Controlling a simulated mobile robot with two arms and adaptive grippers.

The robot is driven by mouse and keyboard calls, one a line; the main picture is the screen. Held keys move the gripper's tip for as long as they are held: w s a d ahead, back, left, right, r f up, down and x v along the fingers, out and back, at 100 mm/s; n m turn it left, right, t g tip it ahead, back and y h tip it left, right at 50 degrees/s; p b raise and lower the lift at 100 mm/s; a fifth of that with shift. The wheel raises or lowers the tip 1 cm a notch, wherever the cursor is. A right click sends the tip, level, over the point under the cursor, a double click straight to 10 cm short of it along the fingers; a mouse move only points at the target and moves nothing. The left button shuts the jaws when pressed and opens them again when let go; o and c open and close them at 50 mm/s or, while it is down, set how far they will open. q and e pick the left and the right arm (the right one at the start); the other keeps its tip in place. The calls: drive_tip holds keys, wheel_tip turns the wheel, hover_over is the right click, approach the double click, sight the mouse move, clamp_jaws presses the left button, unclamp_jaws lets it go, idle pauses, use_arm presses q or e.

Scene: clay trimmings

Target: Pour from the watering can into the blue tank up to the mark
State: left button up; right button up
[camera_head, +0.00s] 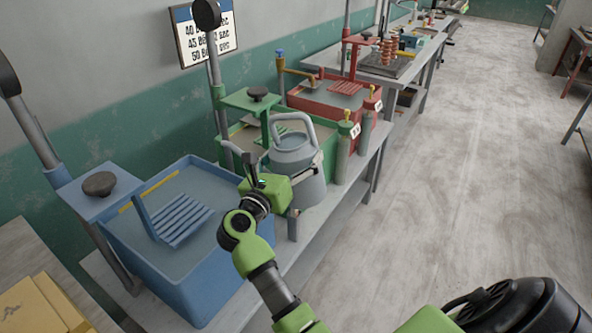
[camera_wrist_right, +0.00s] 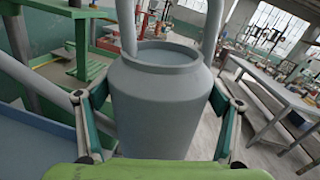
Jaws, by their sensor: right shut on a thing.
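The grey watering can (camera_head: 308,188) is upright with its arched handle up, in front of the green tank. My right gripper (camera_head: 290,186) is shut on its body; in the wrist view the fingers are on both sides of the can (camera_wrist_right: 155,110). Its open top shows a flat blue-grey surface inside. Its spout (camera_head: 230,148) points left toward the blue tank (camera_head: 190,275). The blue tank holds a grey-blue liquid surface and a blue slatted rack (camera_head: 180,220). A yellow strip (camera_head: 160,182) runs along its inner back wall. No stream shows. My left gripper is out of view.
The green tank (camera_head: 328,158) and red tank (camera_head: 310,108) stand further along the bench. Two grey cylinders (camera_head: 343,160) with labels stand at their front. A yellow box (camera_head: 35,305) is at lower left. The floor (camera_head: 460,150) to the right is clear.

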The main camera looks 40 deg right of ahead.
sight(290, 141)
drive_tip(key=shift+w+r+m, duration=0.2)
drive_tip(key=shift+r, duration=0.3)
drive_tip(key=shift+w+r+m, duration=0.2)
drive_tip(key=shift+r, duration=0.25)
drive_tip(key=shift+w+a+r+m+g, duration=0.15)
drive_tip(key=shift+r+m+g, duration=0.15)
drive_tip(key=shift+r+m, duration=0.6)
drive_tip(key=shift+f, duration=0.2)
